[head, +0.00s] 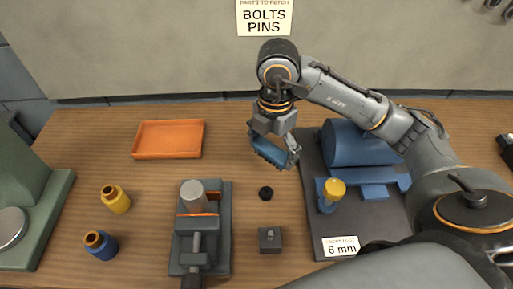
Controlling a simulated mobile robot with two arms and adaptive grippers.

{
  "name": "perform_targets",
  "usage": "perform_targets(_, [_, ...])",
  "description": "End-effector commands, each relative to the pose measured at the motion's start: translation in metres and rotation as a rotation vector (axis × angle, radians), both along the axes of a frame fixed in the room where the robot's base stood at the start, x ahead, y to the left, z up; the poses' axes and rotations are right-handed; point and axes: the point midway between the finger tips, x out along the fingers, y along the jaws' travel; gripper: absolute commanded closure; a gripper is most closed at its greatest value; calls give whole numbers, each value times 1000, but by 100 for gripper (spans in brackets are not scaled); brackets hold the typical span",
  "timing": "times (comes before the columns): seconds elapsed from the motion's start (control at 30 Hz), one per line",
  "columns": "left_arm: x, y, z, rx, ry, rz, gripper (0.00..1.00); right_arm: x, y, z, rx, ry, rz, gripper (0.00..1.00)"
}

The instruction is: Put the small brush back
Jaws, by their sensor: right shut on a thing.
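My right gripper (273,143) hangs from the arm that comes in from the right, over the middle of the bench. It is shut on a blue piece with a ribbed, dark lower edge, which looks like the small brush (267,151). The brush is tilted and appears to be held above the wood, left of the dark mat (313,190). Part of it is hidden by the fingers. My left gripper is not in view.
An orange tray (137,156) lies empty at the back left. Blue casing parts (350,145) and a yellow-topped piece (335,189) sit on the mat. Yellow (116,200) and blue (102,247) pots stand left.

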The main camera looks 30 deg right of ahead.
Motion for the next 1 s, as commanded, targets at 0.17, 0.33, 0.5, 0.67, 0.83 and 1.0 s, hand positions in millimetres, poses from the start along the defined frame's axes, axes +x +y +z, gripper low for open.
perform_targets(0.17, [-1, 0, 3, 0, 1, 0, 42, 40, -7, -19, 5, 5, -2, 41])
perform_targets(0.33, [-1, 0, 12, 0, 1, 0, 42, 76, -16, -32, 1, 4, -1, 41])
perform_targets(0.5, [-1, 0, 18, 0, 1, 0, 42, 101, -22, -67, 1, 6, 0, 41])
perform_targets(0.67, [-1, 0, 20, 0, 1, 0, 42, 114, -24, -83, 0, 2, 3, 41])
perform_targets(0.83, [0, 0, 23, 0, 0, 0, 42, 122, -26, -93, 0, 3, 3, 41])
perform_targets(1.0, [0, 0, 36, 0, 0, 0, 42, 121, -26, -116, 1, 4, 4, 41])
